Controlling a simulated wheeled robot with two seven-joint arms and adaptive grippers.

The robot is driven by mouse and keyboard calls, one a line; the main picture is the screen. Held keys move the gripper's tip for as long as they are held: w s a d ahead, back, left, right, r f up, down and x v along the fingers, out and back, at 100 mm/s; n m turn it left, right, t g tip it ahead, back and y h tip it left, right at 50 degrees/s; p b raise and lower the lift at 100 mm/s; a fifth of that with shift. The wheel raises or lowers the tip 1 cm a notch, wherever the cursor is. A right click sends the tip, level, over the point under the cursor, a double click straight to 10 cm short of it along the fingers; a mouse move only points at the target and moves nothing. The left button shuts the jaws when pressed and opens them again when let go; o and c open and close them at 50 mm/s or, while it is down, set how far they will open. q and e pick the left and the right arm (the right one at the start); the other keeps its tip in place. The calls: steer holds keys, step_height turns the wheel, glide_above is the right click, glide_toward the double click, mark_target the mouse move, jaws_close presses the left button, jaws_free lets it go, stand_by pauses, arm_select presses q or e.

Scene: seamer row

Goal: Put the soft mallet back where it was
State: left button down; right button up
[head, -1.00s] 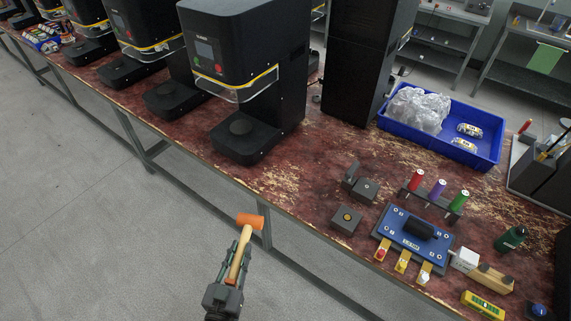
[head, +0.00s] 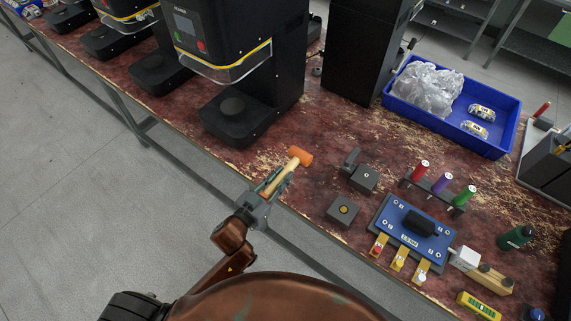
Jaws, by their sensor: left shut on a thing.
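The soft mallet has an orange head (head: 300,156) and a pale wooden handle (head: 281,178). My left gripper (head: 272,184) is shut on the handle, with the head pointing up and to the right. In the head view the mallet overlaps the front part of the worn red-brown bench top (head: 330,130). I cannot tell whether it touches the bench. My right gripper is not in view.
A black seamer (head: 235,105) stands behind the mallet. A blue tray (head: 490,146) with a clear bag stands farther back.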

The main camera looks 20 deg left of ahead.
arm_select(q)
steer(key=w+a+f+b, duration=0.2)
steer(key=w+f+b, duration=0.15)
steer(key=w, duration=0.65)
steer(key=b, duration=0.2)
glide_above(284, 166)
steer(key=f, duration=0.5)
steer(key=shift+s+d+f, duration=0.1)
steer(key=shift+s+f, duration=0.05)
steer(key=shift+s, duration=0.25)
steer(key=shift+w+f, duration=0.3)
steer(key=shift+f, duration=0.15)
step_height(284, 166, down, 3)
steer(key=shift+w+f+b, duration=0.1)
steer(key=shift+b, duration=0.55)
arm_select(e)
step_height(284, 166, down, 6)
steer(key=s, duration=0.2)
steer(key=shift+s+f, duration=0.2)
arm_select(q)
steer(key=c, duration=1.7)
jaws_free()
steer(key=shift+f, duration=0.1)
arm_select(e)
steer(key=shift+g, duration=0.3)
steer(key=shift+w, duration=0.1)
